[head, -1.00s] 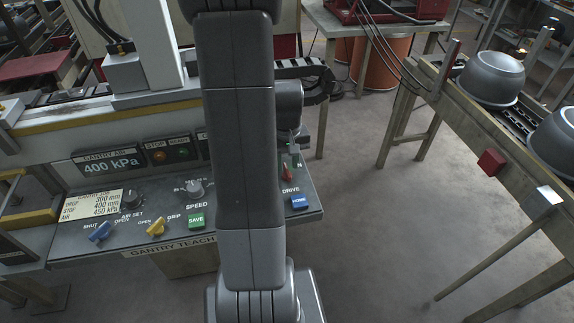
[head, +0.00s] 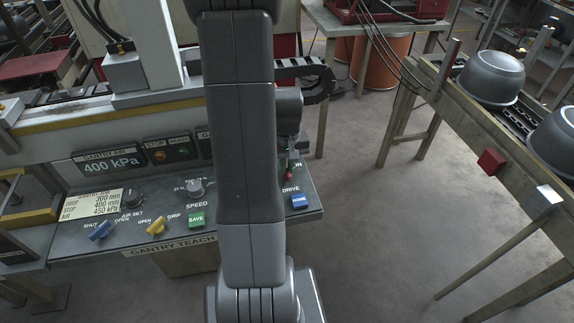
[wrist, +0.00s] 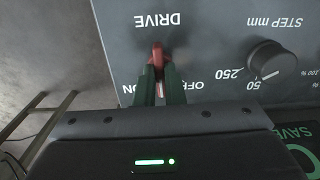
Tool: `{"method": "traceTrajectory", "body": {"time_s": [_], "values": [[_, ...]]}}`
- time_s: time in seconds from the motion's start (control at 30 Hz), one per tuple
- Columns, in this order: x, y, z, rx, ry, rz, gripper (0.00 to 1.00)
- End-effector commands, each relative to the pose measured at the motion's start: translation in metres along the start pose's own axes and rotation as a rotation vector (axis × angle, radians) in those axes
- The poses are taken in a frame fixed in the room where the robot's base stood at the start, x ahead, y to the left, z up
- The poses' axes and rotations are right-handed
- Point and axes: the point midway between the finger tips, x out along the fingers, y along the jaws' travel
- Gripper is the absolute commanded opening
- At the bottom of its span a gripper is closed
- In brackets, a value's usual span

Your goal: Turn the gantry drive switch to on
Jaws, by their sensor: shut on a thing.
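The gantry drive switch is a small red lever (wrist: 157,56) on the grey panel, under the DRIVE label in the upside-down wrist view. The ON label lies left of it there and OFF lies right. My gripper (wrist: 159,76) has its two green-dark fingers closed around the lever, one on each side. In the head view the red switch (head: 290,173) shows just right of my arm, with my gripper (head: 291,155) over it and partly hiding it. The lever's exact angle is hard to tell.
Open floor lies right of the panel, before a conveyor with metal pots (head: 491,78).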

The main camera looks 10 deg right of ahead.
Motion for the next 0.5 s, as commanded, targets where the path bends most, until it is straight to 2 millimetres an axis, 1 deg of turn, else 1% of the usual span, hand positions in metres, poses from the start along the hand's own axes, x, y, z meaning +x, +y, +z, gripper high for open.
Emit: {"method": "traceTrajectory", "body": {"time_s": [0.27,0.5], "values": [[0.0004,0.0001,-0.0006,0.111,0.002,0.001,0.00],[0.0006,0.0002,-0.0008,0.307,0.002,0.001,0.00]]}}
